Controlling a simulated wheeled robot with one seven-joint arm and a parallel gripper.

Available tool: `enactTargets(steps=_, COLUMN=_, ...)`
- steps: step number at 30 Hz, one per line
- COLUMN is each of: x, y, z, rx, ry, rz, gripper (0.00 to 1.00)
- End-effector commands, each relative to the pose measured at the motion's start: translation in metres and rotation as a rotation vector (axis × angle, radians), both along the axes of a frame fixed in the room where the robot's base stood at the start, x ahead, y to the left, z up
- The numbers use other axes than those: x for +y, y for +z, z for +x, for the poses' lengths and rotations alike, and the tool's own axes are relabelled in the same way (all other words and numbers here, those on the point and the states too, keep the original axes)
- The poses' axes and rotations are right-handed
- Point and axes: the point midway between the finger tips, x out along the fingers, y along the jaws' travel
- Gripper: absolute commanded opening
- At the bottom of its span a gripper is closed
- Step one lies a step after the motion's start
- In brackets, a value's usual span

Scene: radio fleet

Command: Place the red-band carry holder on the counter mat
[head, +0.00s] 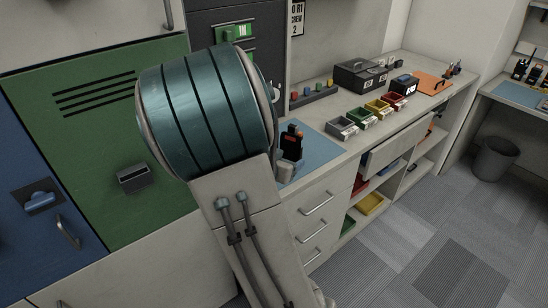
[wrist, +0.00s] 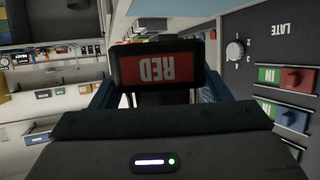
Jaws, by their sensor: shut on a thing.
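The red-band carry holder (wrist: 157,68) is in the wrist view, a black block with a red panel reading RED upside down. My gripper (wrist: 157,92) is shut on it, with a blue finger at each side. A dark upright thing with an orange-red patch (head: 292,138) shows just right of my arm, in front of the blue counter mat (head: 322,150). It may be the held holder; I cannot tell whether it touches the mat.
Open grey, green, yellow and red bins (head: 361,117) stand right of the mat. A black toolbox (head: 360,76) and an orange mat (head: 433,83) lie farther back. A drawer (head: 395,145) stands open below. A switch panel (wrist: 275,75) is close at the right in the wrist view.

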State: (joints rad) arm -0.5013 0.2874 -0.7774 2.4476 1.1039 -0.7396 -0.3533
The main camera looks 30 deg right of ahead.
Motion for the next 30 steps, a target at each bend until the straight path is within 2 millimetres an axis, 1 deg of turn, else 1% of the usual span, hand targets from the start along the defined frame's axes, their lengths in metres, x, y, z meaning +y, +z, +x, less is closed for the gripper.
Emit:
enactTargets(steps=2, x=0.001, y=-0.005, z=0.006, rx=0.001, ry=-0.002, rz=-0.003, gripper=0.46)
enactTargets(steps=5, x=0.003, y=-0.015, z=0.021, rx=0.003, ry=0.000, rz=-0.004, gripper=0.46)
enactTargets(steps=18, x=0.012, y=-0.055, z=0.090, rx=0.002, ry=0.001, rz=-0.002, gripper=0.46)
enactTargets(steps=21, x=0.013, y=-0.061, z=0.102, rx=0.001, ry=0.000, rz=-0.003, gripper=0.46)
enactTargets(steps=24, x=0.014, y=-0.066, z=0.110, rx=0.000, ry=-0.001, rz=-0.001, gripper=0.46)
enactTargets(steps=27, x=0.015, y=-0.070, z=0.112, rx=0.001, ry=-0.001, rz=0.001, gripper=0.46)
enactTargets(steps=30, x=0.015, y=-0.082, z=0.112, rx=0.004, ry=0.000, rz=-0.001, gripper=0.46)
